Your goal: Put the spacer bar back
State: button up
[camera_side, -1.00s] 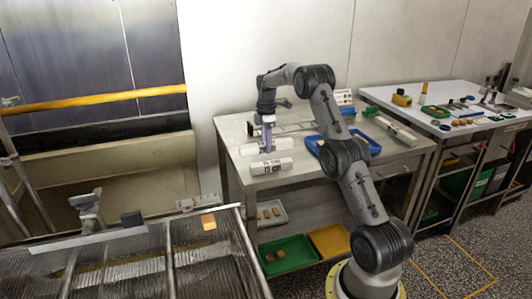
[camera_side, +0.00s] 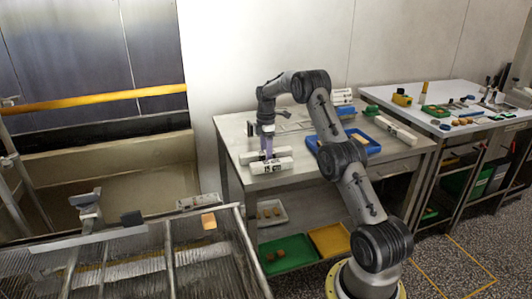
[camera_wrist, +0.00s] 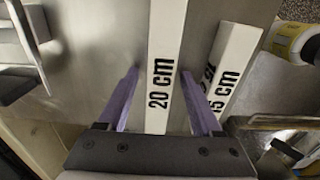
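A white bar marked 20 cm (camera_wrist: 164,40) lies under my gripper in the wrist view. It also shows on the steel bench in the side view (camera_side: 247,158). A white bar marked 15 cm (camera_wrist: 238,52) lies beside it; in the side view it is the nearer bar (camera_side: 285,165). My gripper (camera_wrist: 160,73) has its purple fingers down on either side of the 20 cm bar. A gap shows at the left finger; the right finger is close to the bar, between the two bars. In the side view my gripper (camera_side: 267,157) is low over the bench.
A blue tray (camera_side: 313,142) and a long white bar (camera_side: 396,130) lie to the right on the bench. White blocks (camera_side: 342,96) are at the back. A second table (camera_side: 465,95) with small items stands further right. A mesh conveyor (camera_side: 140,262) is at front left.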

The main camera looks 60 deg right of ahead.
notch_tip(320, 180, up, 12)
jog(key=s+a+r+m+t, duration=0.15)
jog(key=a+r, duration=0.25)
jog(key=a, duration=0.4)
jog(key=s+a+r+m+h, duration=0.1)
jog(key=s+a+r, duration=0.1)
jog(key=a+r, duration=0.35)
jog(key=s+a+r+m+t, duration=0.1)
jog(key=s+a+r, duration=0.15)
jog(key=a, duration=0.65)
jog(key=s+a+f+m+t, duration=0.1)
jog(key=s+a+f+m, duration=0.1)
jog(key=s+a, duration=0.6)
jog(key=s+a+f+m+t+y, duration=0.1)
jog(key=s+a+f+m+t, duration=0.1)
jog(key=s+a, duration=0.6)
jog(key=s+f+m, duration=0.1)
jog(key=s+f, duration=0.1)
jog(key=s, duration=0.2)
jog(key=shift+s, duration=0.25)
jog(key=shift+f+m, duration=0.1)
jog(key=shift+m, duration=0.15)
